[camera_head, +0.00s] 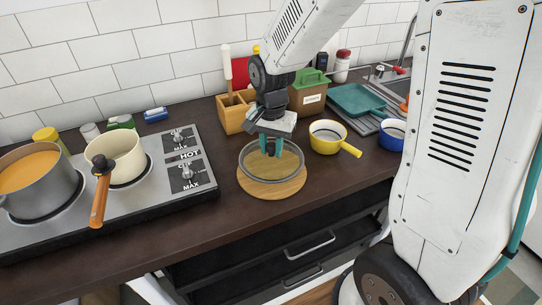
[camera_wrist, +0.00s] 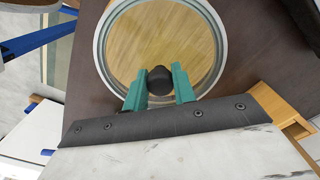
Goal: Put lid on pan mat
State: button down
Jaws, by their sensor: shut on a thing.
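The lid (camera_head: 247,162) is a round glass lid with a grey rim. It is over the round wooden pan mat (camera_head: 272,190) on the dark counter. My gripper (camera_head: 271,147) is shut on the lid's knob from above. In the wrist view, the black knob (camera_wrist: 160,80) sits between the teal fingers of my gripper (camera_wrist: 160,88). The lid's rim (camera_wrist: 218,42) frames the wood seen through the glass. I cannot tell whether the lid touches the mat or is held slightly above it.
A stove (camera_head: 150,204) at the left holds a pot of orange soup (camera_head: 45,190) and a cream saucepan (camera_head: 127,160). A yellow pan (camera_head: 324,144) stands right of the lid. A wooden utensil box (camera_head: 233,118) and a brown box (camera_head: 307,96) stand behind. The counter in front is clear.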

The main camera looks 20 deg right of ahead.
aim_at(272, 157)
jog(key=shift+f, duration=1.7)
jog(key=shift+f, duration=0.15)
jog(key=c, duration=1.1)
grip_release()
jog(key=shift+c, duration=0.2)
notch_tip(272, 157, up, 12)
jog(key=shift+s+r, duration=0.1)
jog(key=shift+r, duration=0.15)
jog(key=s+d+r+n, duration=0.1)
jog(key=s+r+n, duration=0.2)
jog(key=s, duration=0.8)
jog(key=s+d+r+n+t, duration=0.1)
jog(key=s+r+n, duration=0.3)
jog(key=s, duration=0.8)
jog(key=shift+d+r+n, duration=0.2)
jog(key=shift+d+n, duration=0.35)
jog(key=shift+n, duration=0.45)
